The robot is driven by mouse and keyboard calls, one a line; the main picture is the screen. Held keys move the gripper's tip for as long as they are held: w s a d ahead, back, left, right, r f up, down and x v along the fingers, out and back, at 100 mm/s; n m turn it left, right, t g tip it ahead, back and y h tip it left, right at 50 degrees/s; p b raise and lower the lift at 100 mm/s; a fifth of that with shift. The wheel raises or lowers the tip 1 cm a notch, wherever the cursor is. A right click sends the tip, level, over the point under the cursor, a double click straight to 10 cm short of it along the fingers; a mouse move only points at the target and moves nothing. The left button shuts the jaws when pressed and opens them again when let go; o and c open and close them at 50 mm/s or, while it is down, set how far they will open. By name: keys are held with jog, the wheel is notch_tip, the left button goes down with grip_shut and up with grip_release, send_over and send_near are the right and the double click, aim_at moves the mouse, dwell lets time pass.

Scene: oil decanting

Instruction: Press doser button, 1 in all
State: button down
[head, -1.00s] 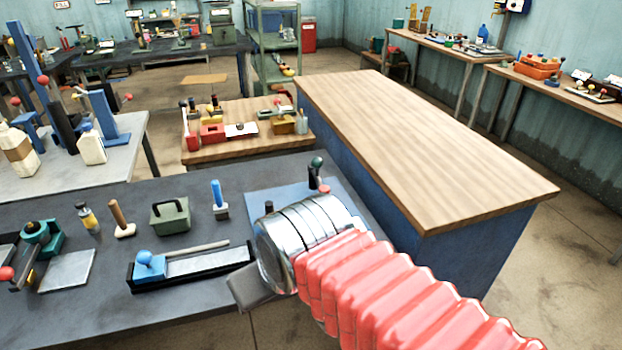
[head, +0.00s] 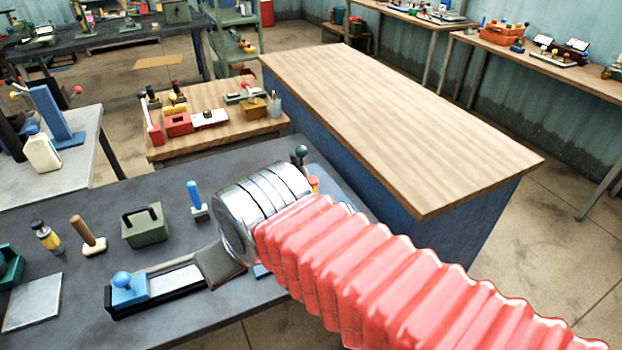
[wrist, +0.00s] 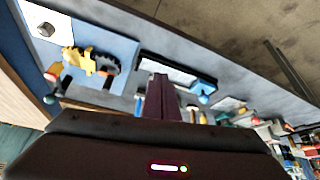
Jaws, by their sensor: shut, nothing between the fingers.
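A blue mat (wrist: 118,48) on the dark bench carries a small white block with a dark round top (wrist: 45,29), a yellow part (wrist: 78,60) and a dark round part (wrist: 108,65). I cannot tell for sure which of these is the doser button. In the head view my arm hides most of the mat, and a dark green knob (head: 299,152) shows just behind the arm. My gripper (wrist: 161,78) is shut and empty in the wrist view, its fingers apart from the mat's parts. In the head view its fingers are hidden.
A black tray with a blue ball knob (head: 122,279) lies beside my gripper on the bench. A green box (head: 144,225), a blue-handled tool (head: 196,198) and a wooden-handled stamp (head: 87,234) stand behind. A bare wooden counter (head: 400,120) is at the right.

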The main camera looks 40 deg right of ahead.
notch_tip(320, 180, up, 3)
jog(key=m+t, duration=0.4)
jog(key=m, duration=2.4)
send_over(315, 182)
jog(key=shift+d+r+h, duration=0.1)
jog(key=shift+r+h, duration=0.05)
jog(key=shift+h, duration=0.25)
jog(key=shift+f, duration=4.4)
jog(key=shift+f, duration=0.15)
jog(key=shift+f, duration=0.25)
